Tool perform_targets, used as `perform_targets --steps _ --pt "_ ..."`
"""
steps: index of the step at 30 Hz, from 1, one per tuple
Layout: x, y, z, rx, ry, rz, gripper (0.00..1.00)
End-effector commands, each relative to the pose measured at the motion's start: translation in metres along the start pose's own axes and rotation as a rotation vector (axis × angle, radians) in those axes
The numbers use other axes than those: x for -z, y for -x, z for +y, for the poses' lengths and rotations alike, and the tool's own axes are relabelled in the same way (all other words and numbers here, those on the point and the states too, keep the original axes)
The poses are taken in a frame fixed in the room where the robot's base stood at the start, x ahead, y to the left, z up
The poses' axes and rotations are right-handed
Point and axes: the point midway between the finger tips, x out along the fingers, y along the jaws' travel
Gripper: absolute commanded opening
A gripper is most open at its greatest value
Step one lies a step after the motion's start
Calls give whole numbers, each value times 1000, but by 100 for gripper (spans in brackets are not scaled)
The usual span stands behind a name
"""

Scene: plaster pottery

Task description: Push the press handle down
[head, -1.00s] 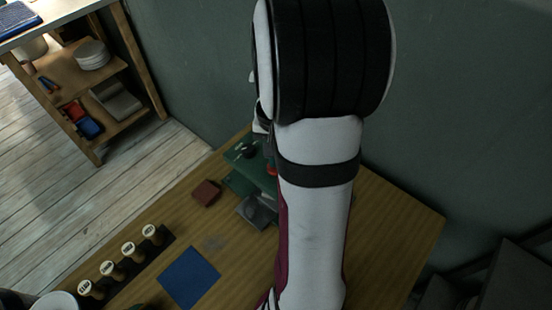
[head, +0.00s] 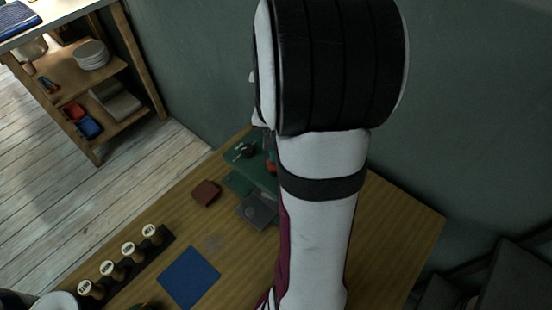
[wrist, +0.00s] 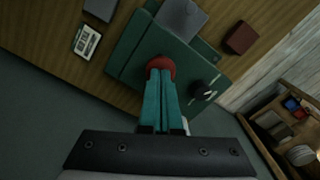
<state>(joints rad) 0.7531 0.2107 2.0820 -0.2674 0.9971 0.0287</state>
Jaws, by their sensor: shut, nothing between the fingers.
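The green press (head: 238,183) stands on the wooden table, partly hidden behind my arm in the head view. It also shows in the wrist view (wrist: 135,48). The red round knob of the press handle (wrist: 161,62) lies right at my fingertips in the wrist view. A bit of the red shows beside my arm in the head view (head: 271,168). My gripper (wrist: 160,74) is shut and empty, its teal fingers together and overlapping the knob's near edge. Whether they touch it I cannot tell. My gripper is hidden in the head view.
A dark red block (head: 206,193) lies left of the press. A blue mat (head: 189,277) and a row of stamps (head: 122,262) lie nearer the front. A wall (head: 200,70) rises behind the table. A shelf unit (head: 85,85) stands at the far left.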

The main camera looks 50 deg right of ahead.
Motion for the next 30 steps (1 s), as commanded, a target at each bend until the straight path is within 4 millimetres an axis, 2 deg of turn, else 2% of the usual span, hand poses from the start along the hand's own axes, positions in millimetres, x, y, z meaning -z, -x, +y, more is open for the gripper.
perform_targets --steps 18,30 --pt "1 60 -1 2 0 6 0" --pt "1 63 -1 2 0 4 0"
